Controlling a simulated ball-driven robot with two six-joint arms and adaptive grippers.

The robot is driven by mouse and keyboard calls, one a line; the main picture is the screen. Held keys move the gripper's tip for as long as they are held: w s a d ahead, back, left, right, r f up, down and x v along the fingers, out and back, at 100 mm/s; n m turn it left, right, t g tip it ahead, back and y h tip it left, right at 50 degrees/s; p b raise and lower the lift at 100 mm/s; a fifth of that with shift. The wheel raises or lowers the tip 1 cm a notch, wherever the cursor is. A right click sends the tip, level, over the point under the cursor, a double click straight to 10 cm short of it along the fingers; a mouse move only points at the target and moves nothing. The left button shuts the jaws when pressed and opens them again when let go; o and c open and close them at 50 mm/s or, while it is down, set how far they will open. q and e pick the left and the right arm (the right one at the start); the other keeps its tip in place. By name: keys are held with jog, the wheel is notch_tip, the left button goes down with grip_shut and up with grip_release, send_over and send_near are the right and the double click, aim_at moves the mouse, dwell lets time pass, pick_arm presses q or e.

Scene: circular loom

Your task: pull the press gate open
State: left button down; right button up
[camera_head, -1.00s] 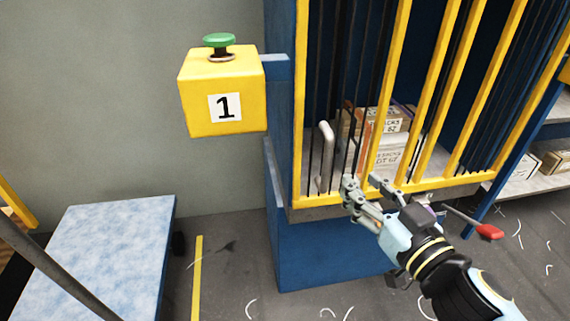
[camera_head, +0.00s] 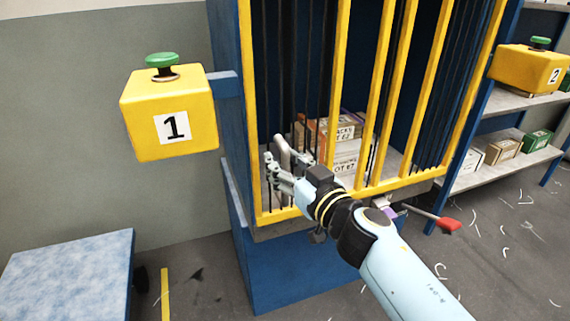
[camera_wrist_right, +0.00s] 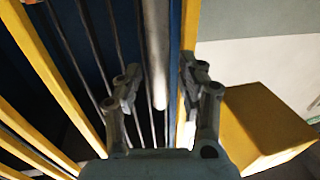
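The press gate (camera_head: 341,75) is a frame of yellow bars with thin dark bars, standing on the blue press. It looks closed. A grey upright handle (camera_head: 281,150) is at its lower left; in the wrist view the handle (camera_wrist_right: 155,50) is a pale rod. My right gripper (camera_head: 281,161) is at the handle's lower part, in front of the gate. In the wrist view, the right gripper (camera_wrist_right: 158,88) has its fingers apart, one on each side of the rod, with gaps between. My left gripper is out of view.
A yellow box marked 1 (camera_head: 168,112) with a green button is left of the gate. Another, marked 2 (camera_head: 528,68), is at right. Boxes (camera_head: 346,155) sit behind the bars. A red-tipped lever (camera_head: 447,223) sticks out below right. A blue-white platform (camera_head: 70,275) is at lower left.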

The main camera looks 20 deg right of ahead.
grip_shut()
dwell(0.6)
